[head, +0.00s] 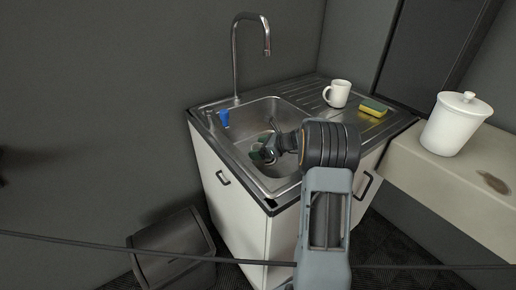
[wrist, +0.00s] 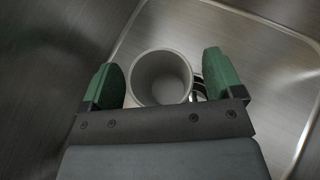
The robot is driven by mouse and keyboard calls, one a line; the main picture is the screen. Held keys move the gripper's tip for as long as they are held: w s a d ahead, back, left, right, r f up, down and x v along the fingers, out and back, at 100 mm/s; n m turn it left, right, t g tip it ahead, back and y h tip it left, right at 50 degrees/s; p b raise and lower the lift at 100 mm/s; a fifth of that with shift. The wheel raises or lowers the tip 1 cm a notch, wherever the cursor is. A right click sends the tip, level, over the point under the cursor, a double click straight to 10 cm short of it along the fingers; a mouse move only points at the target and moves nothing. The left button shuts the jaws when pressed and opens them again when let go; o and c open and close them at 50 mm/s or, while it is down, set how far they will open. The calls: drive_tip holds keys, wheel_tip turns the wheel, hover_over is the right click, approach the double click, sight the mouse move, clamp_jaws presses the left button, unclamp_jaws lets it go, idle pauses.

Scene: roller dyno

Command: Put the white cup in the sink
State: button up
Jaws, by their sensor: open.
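In the wrist view a pale cup (wrist: 160,78) stands upright and empty, mouth up, inside the steel sink (wrist: 240,60). It lies between the two green fingers of my gripper (wrist: 166,82), which are spread apart on either side of it. Whether they touch it I cannot tell. In the head view my gripper (head: 265,149) is down in the sink (head: 262,108) basin, and the arm hides most of what is beneath it. Another white cup (head: 338,93), a mug with a handle, stands upright on the ribbed drainboard (head: 312,92).
A yellow-green sponge (head: 373,107) lies on the drainboard. A tall faucet (head: 236,55) rises behind the basin. A small blue object (head: 223,117) is at the sink's left rim. A white lidded jar (head: 455,124) stands on the ledge (head: 440,172) at right.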

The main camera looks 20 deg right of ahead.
drive_tip(key=p+v, duration=0.1)
drive_tip(key=v, duration=1.1)
drive_tip(key=shift+d, duration=0.15)
drive_tip(key=s+a+r+n+g+h+p, duration=0.1)
drive_tip(key=s+a+r+n+g+p, duration=0.25)
drive_tip(key=s+a+r+n, duration=0.35)
drive_tip(key=s+a+r+n+g+h+p, duration=0.25)
drive_tip(key=a+n+p, duration=0.2)
drive_tip(key=a, duration=0.45)
drive_tip(key=s+a+r+n+h+p, duration=0.1)
drive_tip(key=s+r+n+h+p, duration=0.1)
drive_tip(key=s+n, duration=0.5)
drive_tip(key=s+a+r+n+t+h+p, duration=0.1)
drive_tip(key=s+a+r+n+h+p, duration=0.1)
drive_tip(key=s+r+n+p, duration=0.2)
drive_tip(key=shift+s+r+n, duration=0.65)
drive_tip(key=shift+s+n, duration=1.05)
drive_tip(key=shift+n, duration=0.55)
drive_tip(key=shift+w+a+h, duration=0.15)
drive_tip(key=shift+a+h, duration=0.05)
drive_tip(key=shift+h, duration=0.05)
